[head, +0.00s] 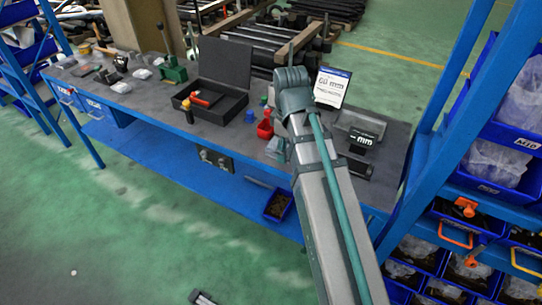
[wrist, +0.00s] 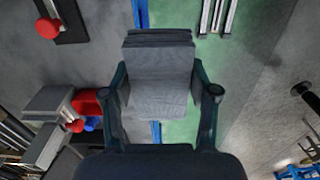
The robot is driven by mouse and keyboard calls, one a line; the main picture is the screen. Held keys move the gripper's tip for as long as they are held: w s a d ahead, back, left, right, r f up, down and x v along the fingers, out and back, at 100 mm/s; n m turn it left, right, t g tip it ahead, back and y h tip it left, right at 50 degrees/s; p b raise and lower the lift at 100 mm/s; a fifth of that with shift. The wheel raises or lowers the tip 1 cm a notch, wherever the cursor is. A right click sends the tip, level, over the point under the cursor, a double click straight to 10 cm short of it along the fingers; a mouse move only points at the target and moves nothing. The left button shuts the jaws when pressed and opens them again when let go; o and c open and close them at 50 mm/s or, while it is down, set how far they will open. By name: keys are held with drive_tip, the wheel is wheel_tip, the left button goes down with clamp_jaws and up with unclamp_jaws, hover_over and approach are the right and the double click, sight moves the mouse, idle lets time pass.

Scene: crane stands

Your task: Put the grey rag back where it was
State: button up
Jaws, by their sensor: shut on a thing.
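The grey rag (wrist: 160,80) is a folded, flat-looking cloth in the wrist view, with darker layered folds at its far end. My gripper (wrist: 163,95) has a finger on each side of it and is shut on it. Bench top, a blue edge and green floor show around and beyond the rag. In the head view my arm hides most of the gripper. A small pale grey patch (head: 276,148) by the bench's front edge may be the rag or part of the gripper; I cannot tell which.
The workbench (head: 225,150) holds an open black case (head: 222,98), a red container (head: 265,126), a sign (head: 331,88) and a dark block marked "mm" (head: 363,138). Several tools lie at its left end. A blue shelf rack with bins (head: 495,170) stands at the right.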

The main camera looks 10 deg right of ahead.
drive_tip(key=w+f+p, duration=0.1)
drive_tip(key=w+f, duration=0.2)
drive_tip(key=w, duration=0.1)
drive_tip(key=w+d+f+p, duration=0.1)
drive_tip(key=w+f+p, duration=0.1)
drive_tip(key=w+f, duration=0.1)
drive_tip(key=w+d+f+p, duration=0.1)
drive_tip(key=w+f, duration=0.2)
drive_tip(key=w, duration=0.3)
drive_tip(key=shift+d+f, duration=0.1)
drive_tip(key=shift+f, duration=0.15)
drive_tip(key=shift+w+f+p, duration=0.1)
drive_tip(key=shift+f+p, duration=0.85)
drive_tip(key=shift+f, duration=0.7)
drive_tip(key=shift+f, duration=0.15)
drive_tip(key=o, duration=1.3)
wheel_tip(320, 180, up, 12)
drive_tip(key=b, duration=0.3)
drive_tip(key=shift+r+b, duration=0.2)
drive_tip(key=shift+b, duration=0.15)
